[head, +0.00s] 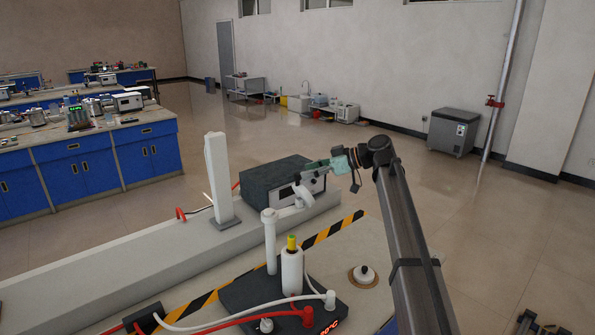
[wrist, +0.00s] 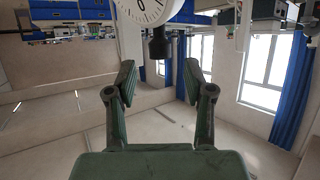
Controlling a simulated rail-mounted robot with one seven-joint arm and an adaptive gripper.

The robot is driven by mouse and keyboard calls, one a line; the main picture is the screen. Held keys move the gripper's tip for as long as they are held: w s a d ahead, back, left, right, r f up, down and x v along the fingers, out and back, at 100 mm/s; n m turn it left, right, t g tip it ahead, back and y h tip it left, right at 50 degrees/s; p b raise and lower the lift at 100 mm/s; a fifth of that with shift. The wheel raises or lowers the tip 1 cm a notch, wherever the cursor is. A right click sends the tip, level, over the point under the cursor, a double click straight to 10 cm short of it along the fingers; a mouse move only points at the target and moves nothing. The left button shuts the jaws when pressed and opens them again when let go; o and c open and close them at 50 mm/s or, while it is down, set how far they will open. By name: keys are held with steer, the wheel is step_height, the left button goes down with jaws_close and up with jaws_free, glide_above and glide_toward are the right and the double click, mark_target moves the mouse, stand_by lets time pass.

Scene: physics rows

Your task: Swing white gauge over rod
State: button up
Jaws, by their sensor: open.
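The white gauge (wrist: 150,12) shows at the top of the wrist view, with a numbered dial and a short black stem below it. In the head view a white rounded piece (head: 303,196), probably the gauge seen edge-on, is just left of and below my green gripper (head: 318,168). In the wrist view my gripper (wrist: 159,82) is open. The stem's end lies between the finger directions, beyond the fingertips, and nothing is clearly gripped. A thin white upright rod (head: 269,243) stands left of a white cylinder with a yellow top (head: 291,270). I cannot tell which upright is the task's rod.
A dark box instrument (head: 270,174) sits behind the gauge on a pale ledge. A tall white post (head: 217,180) stands to its left. A black heater unit (head: 245,297) with red and white hoses is at the front.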

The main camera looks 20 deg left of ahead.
mark_target(299, 174)
steer(key=shift+p+x, duration=0.45)
steer(key=shift+x, duration=1.9)
jaws_close()
